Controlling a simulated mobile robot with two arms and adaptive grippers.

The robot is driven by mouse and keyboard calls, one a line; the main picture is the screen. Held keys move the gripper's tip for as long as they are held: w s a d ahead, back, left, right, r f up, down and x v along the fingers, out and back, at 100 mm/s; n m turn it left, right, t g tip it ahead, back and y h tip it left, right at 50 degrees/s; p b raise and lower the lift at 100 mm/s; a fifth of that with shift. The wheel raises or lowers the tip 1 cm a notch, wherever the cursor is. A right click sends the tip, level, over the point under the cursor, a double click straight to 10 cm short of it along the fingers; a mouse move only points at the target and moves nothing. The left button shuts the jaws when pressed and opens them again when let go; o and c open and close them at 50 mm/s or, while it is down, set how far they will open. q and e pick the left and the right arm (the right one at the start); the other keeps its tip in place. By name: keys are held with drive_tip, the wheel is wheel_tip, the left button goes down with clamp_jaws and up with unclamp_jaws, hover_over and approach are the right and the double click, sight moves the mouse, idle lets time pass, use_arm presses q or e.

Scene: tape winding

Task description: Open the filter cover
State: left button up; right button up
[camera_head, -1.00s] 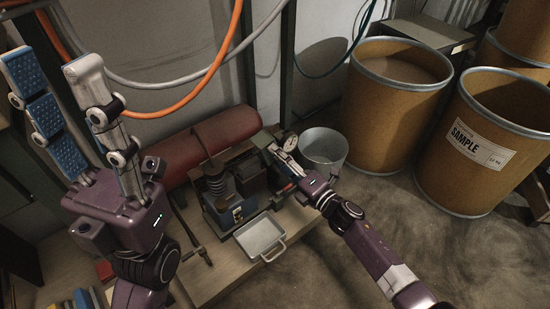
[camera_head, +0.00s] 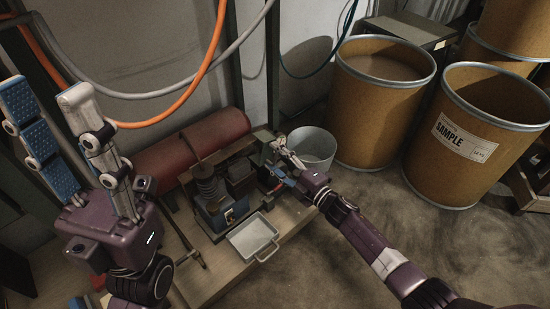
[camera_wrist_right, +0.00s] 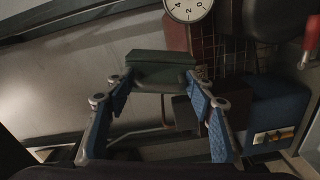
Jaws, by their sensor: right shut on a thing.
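A dark green block-shaped piece (camera_wrist_right: 160,70), which looks like the filter cover, sits between the fingertips of my right gripper (camera_wrist_right: 160,84) in the right wrist view. The fingers touch its two ends. In the head view, my right gripper (camera_head: 277,148) is at the right end of the machine (camera_head: 215,195), beside a small green part (camera_head: 264,136). I cannot tell whether the cover is lifted from its seat. My left gripper (camera_head: 45,92) is raised at the left, open and empty, with its blue-padded fingers apart.
A round dial gauge (camera_wrist_right: 187,6) is close beyond the cover. A metal bucket (camera_head: 312,150) stands just behind my right gripper. A shallow metal tray (camera_head: 252,236) lies before the machine. A red cylinder (camera_head: 190,150) lies behind it. Large drums (camera_head: 380,110) stand at the right.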

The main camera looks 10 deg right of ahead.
drive_tip(key=shift+d+f, duration=0.1)
drive_tip(key=o, duration=1.4)
drive_tip(key=v, duration=1.2)
